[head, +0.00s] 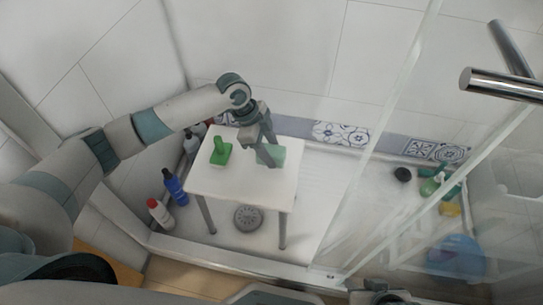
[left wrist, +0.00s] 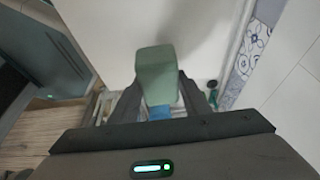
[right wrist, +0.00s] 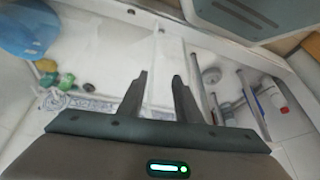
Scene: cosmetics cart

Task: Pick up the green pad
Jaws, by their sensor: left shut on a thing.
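The green pad (head: 279,153) is a pale green block at the right part of the small white table (head: 235,186). My left gripper (head: 269,158) comes down over it and is shut on it. In the left wrist view the pad (left wrist: 156,76) sits between the two fingers, with the white tabletop beyond it. I cannot tell whether it touches the tabletop. My right gripper (right wrist: 160,90) is open and empty in the right wrist view, away from the pad.
A bright green object (head: 220,153) stands on the table's left part. A blue bottle (head: 176,188) and a white bottle with a red cap (head: 158,212) stand left of the table. A glass panel (head: 385,130) and a blue basin (head: 456,257) are at right. The table's front is clear.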

